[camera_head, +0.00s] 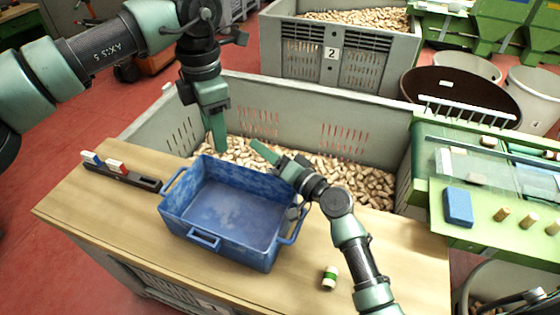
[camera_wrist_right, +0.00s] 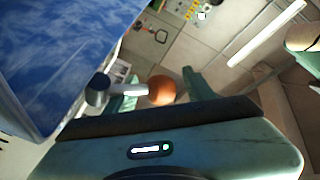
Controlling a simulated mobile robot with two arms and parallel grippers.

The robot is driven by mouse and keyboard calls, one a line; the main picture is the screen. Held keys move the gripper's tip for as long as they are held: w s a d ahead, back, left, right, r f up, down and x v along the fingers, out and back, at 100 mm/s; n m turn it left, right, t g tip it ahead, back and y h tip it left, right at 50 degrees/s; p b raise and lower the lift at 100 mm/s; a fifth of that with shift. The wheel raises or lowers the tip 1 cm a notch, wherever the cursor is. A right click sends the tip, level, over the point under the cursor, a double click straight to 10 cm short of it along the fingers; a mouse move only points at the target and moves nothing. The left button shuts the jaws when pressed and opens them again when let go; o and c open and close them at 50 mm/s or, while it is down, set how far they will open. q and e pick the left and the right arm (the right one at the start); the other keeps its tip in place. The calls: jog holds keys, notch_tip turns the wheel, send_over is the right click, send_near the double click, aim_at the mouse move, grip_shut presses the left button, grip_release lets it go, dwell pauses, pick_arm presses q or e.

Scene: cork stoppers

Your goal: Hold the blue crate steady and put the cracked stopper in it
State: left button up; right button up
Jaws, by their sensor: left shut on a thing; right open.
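The blue crate (camera_head: 205,240) stands empty and upright on the wooden bench top. My left gripper (camera_head: 217,148) reaches down from above to the crate's far rim and is shut on it. My right gripper (camera_head: 272,172) is open at the crate's right far corner, with one finger pointing over the rim. In the right wrist view the crate's blue wall (camera_wrist_right: 60,50) fills the upper left, beside my open right gripper (camera_wrist_right: 155,92). A small cork stopper with a green band (camera_head: 330,277) stands on the bench right of the crate. I cannot see a crack on it.
A large grey bin (camera_head: 180,120) full of corks stands behind the bench. A black holder (camera_head: 120,176) with blue and red blocks lies left. A green machine (camera_head: 435,215) at right carries a blue block (camera_head: 458,207) and several corks. The bench's front right is mostly clear.

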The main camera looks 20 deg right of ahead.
jog(key=shift+x, duration=1.2)
grip_shut()
dwell(0.6)
